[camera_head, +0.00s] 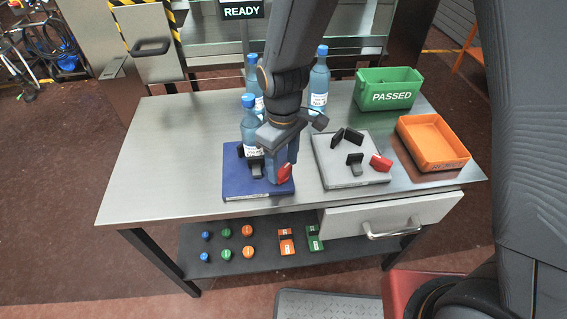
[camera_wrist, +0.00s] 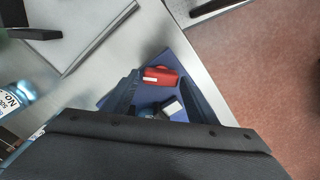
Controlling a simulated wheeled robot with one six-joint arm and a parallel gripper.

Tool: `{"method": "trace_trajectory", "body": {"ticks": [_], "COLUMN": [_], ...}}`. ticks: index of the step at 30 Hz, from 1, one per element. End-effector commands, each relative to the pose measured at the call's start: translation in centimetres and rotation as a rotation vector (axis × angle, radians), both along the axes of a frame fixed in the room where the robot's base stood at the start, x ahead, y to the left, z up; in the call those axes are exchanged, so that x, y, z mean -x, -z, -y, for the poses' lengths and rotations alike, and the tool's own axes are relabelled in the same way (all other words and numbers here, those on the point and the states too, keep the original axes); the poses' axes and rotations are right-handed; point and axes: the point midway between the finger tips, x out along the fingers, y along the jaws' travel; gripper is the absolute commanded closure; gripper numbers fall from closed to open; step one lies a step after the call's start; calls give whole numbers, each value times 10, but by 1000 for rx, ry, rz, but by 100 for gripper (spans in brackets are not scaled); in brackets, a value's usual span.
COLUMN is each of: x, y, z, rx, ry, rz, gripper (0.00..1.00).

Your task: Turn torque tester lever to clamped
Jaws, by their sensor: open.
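A blue base plate (camera_head: 240,190) on the table carries a blue-capped bottle (camera_head: 250,128), a black block and a red lever (camera_head: 285,173). A grey base plate (camera_head: 345,178) to its right carries black jaw pieces and another red lever (camera_head: 381,162). I cannot tell which is the torque tester. My gripper (camera_head: 281,172) is over the blue plate's right part, at its red lever. In the wrist view my open gripper (camera_wrist: 158,80) has its fingers on either side of the red lever (camera_wrist: 160,77). Contact cannot be told.
Two more bottles (camera_head: 319,82) stand behind. A green PASSED bin (camera_head: 389,88) and an orange tray (camera_head: 433,143) are at the right. A drawer handle (camera_head: 393,231) is at the table's front. Coloured knobs (camera_head: 226,233) lie on the lower shelf. The table's left side is clear.

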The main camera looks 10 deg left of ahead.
Motion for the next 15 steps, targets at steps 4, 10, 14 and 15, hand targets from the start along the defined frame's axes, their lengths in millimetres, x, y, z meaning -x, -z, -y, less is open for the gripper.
{"method": "trace_trajectory", "body": {"ticks": [4,10,14,15], "x": [-1,-2,-2,-2], "y": [-14,-43,-60,-64], "z": [-1,-1,-1,-1], "rx": [-2,-3,-3,-2], "ry": [0,0,0,0], "rz": [4,4,4,4], "gripper": [48,48,48,48]}}
